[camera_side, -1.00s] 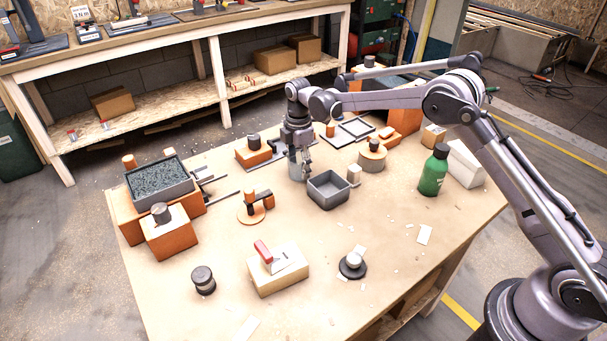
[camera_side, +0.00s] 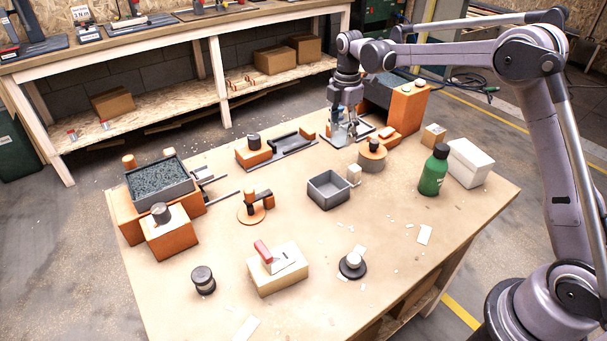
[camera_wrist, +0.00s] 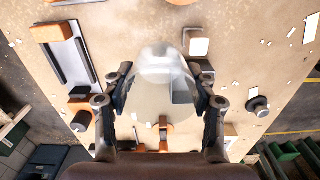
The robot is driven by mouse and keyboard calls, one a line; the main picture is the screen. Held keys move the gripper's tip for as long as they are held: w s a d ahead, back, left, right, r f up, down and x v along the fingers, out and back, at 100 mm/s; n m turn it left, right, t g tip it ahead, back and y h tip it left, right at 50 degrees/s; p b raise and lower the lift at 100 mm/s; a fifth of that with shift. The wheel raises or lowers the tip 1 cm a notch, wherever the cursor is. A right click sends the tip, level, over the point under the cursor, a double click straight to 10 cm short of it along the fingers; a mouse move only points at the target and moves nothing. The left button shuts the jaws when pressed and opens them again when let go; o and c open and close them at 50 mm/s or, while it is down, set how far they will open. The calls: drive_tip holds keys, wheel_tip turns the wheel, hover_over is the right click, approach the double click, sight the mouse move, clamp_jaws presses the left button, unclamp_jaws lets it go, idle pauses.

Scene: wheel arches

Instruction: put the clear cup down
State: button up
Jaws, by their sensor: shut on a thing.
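My gripper (camera_side: 343,113) is at the back of the table in the side view, pointing down. In the wrist view my gripper (camera_wrist: 162,82) has a finger on each side of the clear cup (camera_wrist: 155,100) and is shut on it. The cup is see-through, and the grey bin shows partly behind it. In the side view the cup is small and hard to make out between the fingers, over or at the flat grey frame (camera_side: 357,139). I cannot tell whether the cup touches anything below.
An orange block (camera_side: 403,108) with a dark box stands just right of my gripper. A round tan block with a dark knob (camera_side: 372,158) and an open grey bin (camera_side: 318,199) are nearer. A green bottle (camera_side: 433,172) is at right. The front middle is partly clear.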

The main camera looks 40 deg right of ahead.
drive_tip(key=s+d+r, duration=0.2)
drive_tip(key=s+d, duration=0.2)
drive_tip(key=s, duration=0.8)
drive_tip(key=s+d+r, duration=0.1)
drive_tip(key=s+d, duration=0.3)
drive_tip(key=s, duration=0.9)
drive_tip(key=s+a+f, duration=0.1)
drive_tip(key=s+f, duration=0.2)
drive_tip(key=s, duration=0.7)
drive_tip(key=shift+n, duration=0.3)
drive_tip(key=w+a+f, duration=0.2)
drive_tip(key=a, duration=0.1)
drive_tip(key=w+a+f, duration=0.2)
drive_tip(key=a, duration=0.1)
drive_tip(key=w+a+f, duration=0.2)
drive_tip(key=a, duration=0.1)
drive_tip(key=shift+w+a+f, duration=0.2)
drive_tip(key=shift+f, duration=2.15)
drive_tip(key=shift+f, duration=0.1)
drive_tip(key=o, duration=0.9)
drive_tip(key=shift+o, duration=0.2)
